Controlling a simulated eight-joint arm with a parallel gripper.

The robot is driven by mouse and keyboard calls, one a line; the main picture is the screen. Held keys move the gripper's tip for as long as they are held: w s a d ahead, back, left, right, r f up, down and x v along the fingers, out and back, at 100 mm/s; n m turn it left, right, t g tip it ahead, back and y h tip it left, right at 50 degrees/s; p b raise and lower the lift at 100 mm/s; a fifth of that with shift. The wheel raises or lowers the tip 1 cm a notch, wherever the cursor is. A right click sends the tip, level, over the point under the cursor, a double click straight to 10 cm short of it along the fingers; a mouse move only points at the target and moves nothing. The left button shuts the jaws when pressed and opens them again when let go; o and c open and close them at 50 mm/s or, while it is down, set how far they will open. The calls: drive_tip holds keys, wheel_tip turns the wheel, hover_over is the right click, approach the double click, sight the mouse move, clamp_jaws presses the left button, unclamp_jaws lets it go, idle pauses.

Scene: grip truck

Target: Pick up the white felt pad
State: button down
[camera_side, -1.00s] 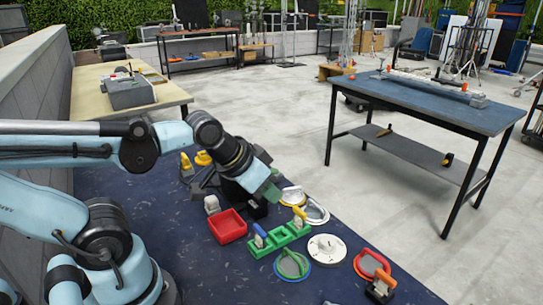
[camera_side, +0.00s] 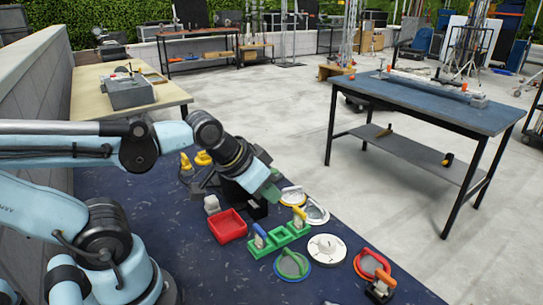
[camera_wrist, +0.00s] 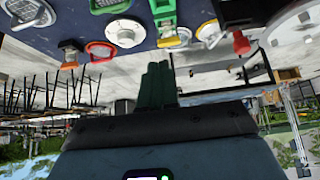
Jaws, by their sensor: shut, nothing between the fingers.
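A round white disc (camera_side: 327,249) with small dark marks lies flat on the dark blue mat (camera_side: 215,275), right of the green tray. I take it for the white felt pad. It also shows in the wrist view (camera_wrist: 125,32), near the top. My gripper (camera_side: 272,191) is above the mat, behind and to the left of the white disc and well apart from it. In the wrist view its green fingers (camera_wrist: 157,80) are together with nothing between them. The fingertips are partly hard to make out in the side view.
The mat's front left is clear.

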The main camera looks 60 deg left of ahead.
drive_tip(key=c, duration=0.6)
unclamp_jaws()
drive_tip(key=g, duration=0.7)
hover_over(212, 198)
drive_tip(key=f, duration=0.2)
drive_tip(key=shift+f, duration=5.8)
